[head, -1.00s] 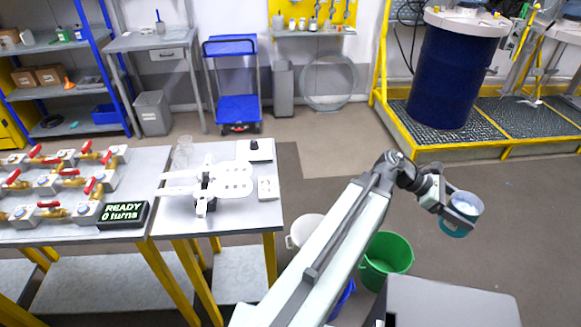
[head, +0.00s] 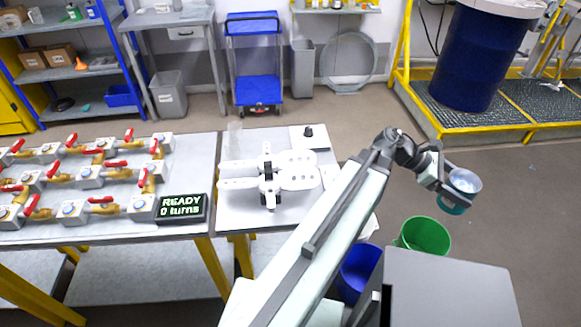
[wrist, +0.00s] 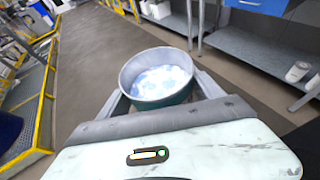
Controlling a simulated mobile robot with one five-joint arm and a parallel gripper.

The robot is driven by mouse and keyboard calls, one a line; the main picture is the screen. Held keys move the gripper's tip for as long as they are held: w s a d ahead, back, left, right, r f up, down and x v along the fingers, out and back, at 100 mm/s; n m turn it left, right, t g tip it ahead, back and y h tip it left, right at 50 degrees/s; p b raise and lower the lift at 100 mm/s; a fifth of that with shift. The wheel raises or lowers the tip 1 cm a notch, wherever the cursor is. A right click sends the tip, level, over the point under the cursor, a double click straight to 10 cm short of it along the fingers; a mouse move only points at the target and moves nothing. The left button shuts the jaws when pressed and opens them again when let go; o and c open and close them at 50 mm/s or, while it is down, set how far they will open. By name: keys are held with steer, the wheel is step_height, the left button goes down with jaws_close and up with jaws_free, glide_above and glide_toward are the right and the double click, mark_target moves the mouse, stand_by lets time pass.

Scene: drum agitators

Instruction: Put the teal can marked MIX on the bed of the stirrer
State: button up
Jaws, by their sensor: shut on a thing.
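A teal can (head: 452,206) with an open top is held in my gripper (head: 457,190), at the right of the head view and clear of the tables. In the wrist view the can (wrist: 172,101) sits between the two fingers, roughly upright, with whitish and pale blue contents. Its MIX mark does not show. The stirrer looks to be the white device with flat plates (head: 270,175) on the small table, left of my arm; its bed is hard to tell from its other parts.
A panel of red-handled valves (head: 90,175) and a display reading READY 0 turns (head: 182,208) stand on the left table. Green (head: 424,236) and blue (head: 358,268) buckets are on the floor near my arm. A dark blue drum (head: 470,60) stands at the back right.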

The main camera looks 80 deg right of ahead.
steer(key=w+d+r+n+h+p, duration=0.1)
steer(key=w+d+n+h, duration=0.1)
steer(key=w+d, duration=0.55)
steer(key=w+d+r+n+t+h+p, duration=0.1)
steer(key=w+d+n+h, duration=0.2)
steer(key=w, duration=0.8)
steer(key=w+d+r+n+h+p, duration=0.1)
steer(key=w+d+n+h, duration=0.1)
steer(key=w+d, duration=0.6)
steer(key=w+d+r+n+t+h+p, duration=0.15)
steer(key=w+n+t+h, duration=0.4)
steer(key=w, duration=2.65)
steer(key=shift+g+h, duration=0.25)
step_height(320, 180, down, 10)
steer(key=b, duration=0.9)
steer(key=shift+a+r+b, duration=0.15)
steer(key=shift+r+b, duration=0.1)
steer(key=shift+b, duration=0.05)
steer(key=shift+r, duration=0.2)
